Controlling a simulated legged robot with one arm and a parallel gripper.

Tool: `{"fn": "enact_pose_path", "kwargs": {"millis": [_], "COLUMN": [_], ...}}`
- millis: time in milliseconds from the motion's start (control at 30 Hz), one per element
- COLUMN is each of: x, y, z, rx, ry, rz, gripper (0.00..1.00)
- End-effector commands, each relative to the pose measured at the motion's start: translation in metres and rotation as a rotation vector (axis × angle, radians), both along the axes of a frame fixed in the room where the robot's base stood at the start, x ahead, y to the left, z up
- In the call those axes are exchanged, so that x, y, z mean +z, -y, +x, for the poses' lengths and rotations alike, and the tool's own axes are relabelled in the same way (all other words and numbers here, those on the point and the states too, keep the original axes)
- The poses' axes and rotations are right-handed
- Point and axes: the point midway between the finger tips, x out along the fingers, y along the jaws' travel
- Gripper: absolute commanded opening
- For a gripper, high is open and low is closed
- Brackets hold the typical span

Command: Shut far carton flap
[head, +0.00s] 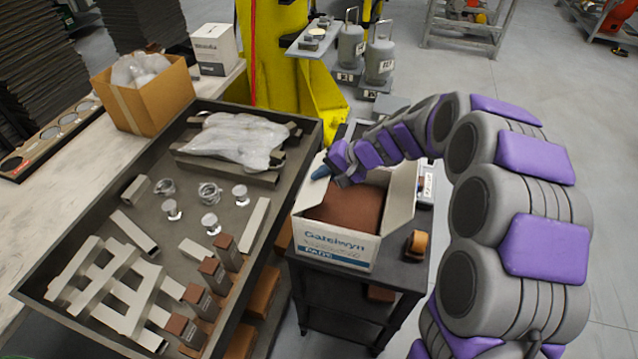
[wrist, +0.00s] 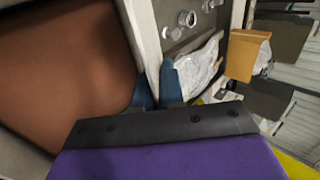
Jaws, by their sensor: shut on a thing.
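The white carton (head: 338,245) with blue lettering stands open on a small dark cart, a brown item (head: 350,207) inside. Its right flap (head: 401,195) stands up and a left flap (head: 308,190) leans out. My gripper (head: 321,172) is at the carton's far left corner, its blue fingertips pointing left. In the wrist view, my gripper (wrist: 157,90) has its blue fingers on either side of a white carton panel (wrist: 147,38), shut on it. The brown item (wrist: 65,65) fills the left there. My arm partly hides the carton's far side, so the far flap's full outline is unclear.
A dark tray table (head: 180,215) with metal parts, jars and a bagged item (head: 238,138) stands close on the left. A tape roll (head: 416,244) lies on the cart (head: 395,272) right of the carton. Grey cylinders (head: 379,60) and a yellow frame stand behind.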

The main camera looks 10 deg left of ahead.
Motion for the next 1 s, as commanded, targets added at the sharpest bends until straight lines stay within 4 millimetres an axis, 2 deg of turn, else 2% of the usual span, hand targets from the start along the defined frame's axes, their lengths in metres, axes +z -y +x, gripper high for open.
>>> {"fn": "enact_pose_path", "kwargs": {"millis": [33, 133, 500, 967, 1000], "x": [-0.0095, -0.0110, -0.0123, -0.0116, -0.0116], "y": [0.0013, 0.0036, 0.0085, 0.0089, 0.0089], "z": [-0.0013, -0.0014, -0.0014, -0.0015, -0.0015], "rx": [0.001, 0.001, 0.001, 0.001, 0.001], "ry": [-0.003, 0.002, 0.010, 0.010, 0.010], "rz": [0.023, 0.067, 0.158, 0.167, 0.167], "gripper": [0.00, 0.00, 0.00, 0.00, 0.10]}}
